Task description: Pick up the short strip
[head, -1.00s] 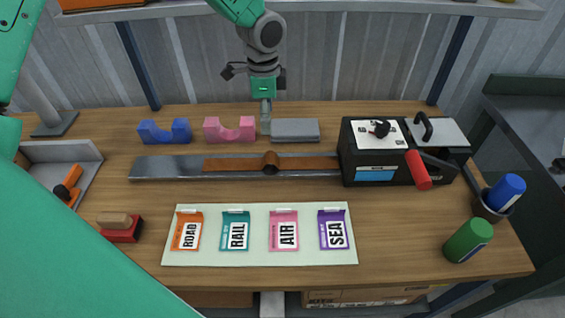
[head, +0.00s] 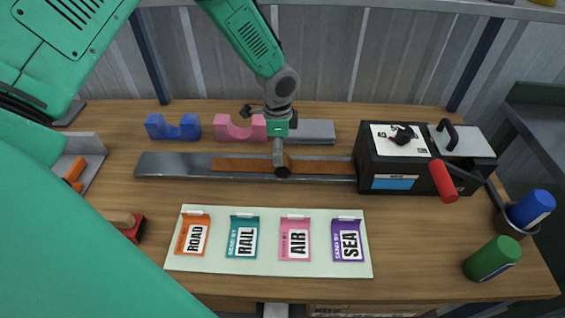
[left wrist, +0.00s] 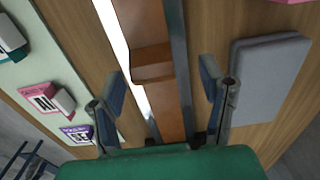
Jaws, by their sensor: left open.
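A brown strip (head: 318,166) lies along a long grey metal channel (head: 170,165) across the middle of the bench. It has a raised piece midway, which shows in the left wrist view as a brown block (left wrist: 152,62). I cannot tell for certain that this is the short strip. My left gripper (head: 281,165) points down over the raised piece and partly hides it. In the left wrist view my left gripper (left wrist: 162,78) has its fingers apart, one on each side of the brown strip, with nothing held. My right gripper is not in view.
Behind the channel lie a blue cradle (head: 172,127), a pink cradle (head: 239,128) and a grey slab (head: 313,131). A black machine with a red handle (head: 443,180) stands at the channel's right end. A pale card mat (head: 270,265) lies in front.

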